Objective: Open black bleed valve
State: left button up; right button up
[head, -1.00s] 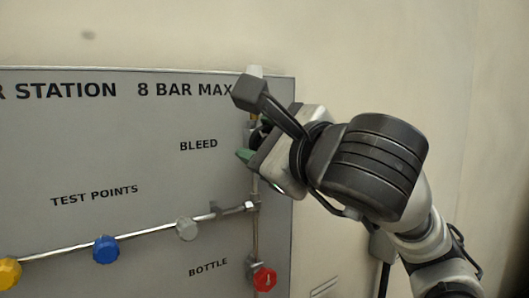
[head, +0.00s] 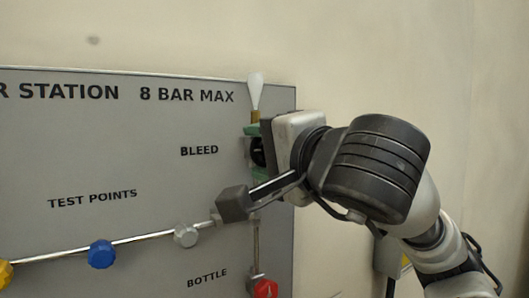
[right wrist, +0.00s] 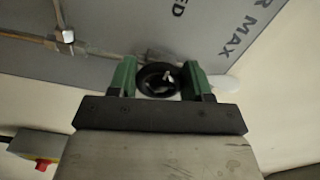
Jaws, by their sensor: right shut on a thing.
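The black bleed valve (head: 257,151) is a round knob on the pipe at the panel's right edge, beside the BLEED label. In the right wrist view the black knob (right wrist: 157,80) is a ring with an open centre. My right gripper (right wrist: 160,77) has its green fingers on either side of the knob and is shut on it. In the head view the fingers lie above and below the knob, and my gripper body hides its right side. My left gripper is out of view.
A white cone-shaped piece (head: 255,91) stands just above the bleed knob.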

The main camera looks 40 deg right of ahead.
jog(key=n, duration=0.4)
jog(key=shift+f+n, duration=0.1)
jog(key=shift+n, duration=0.2)
jog(key=n, duration=0.4)
jog(key=shift+d+n, duration=0.1)
jog(key=shift+n, duration=0.2)
jog(key=n+p, duration=0.1)
jog(key=n, duration=0.3)
jog(key=shift+n, duration=0.3)
jog(key=n, duration=0.4)
jog(key=shift+d+f+n+p, duration=0.1)
jog(key=shift+d+n+p, duration=0.05)
jog(key=shift+n+p, duration=0.25)
jog(key=o, duration=0.9)
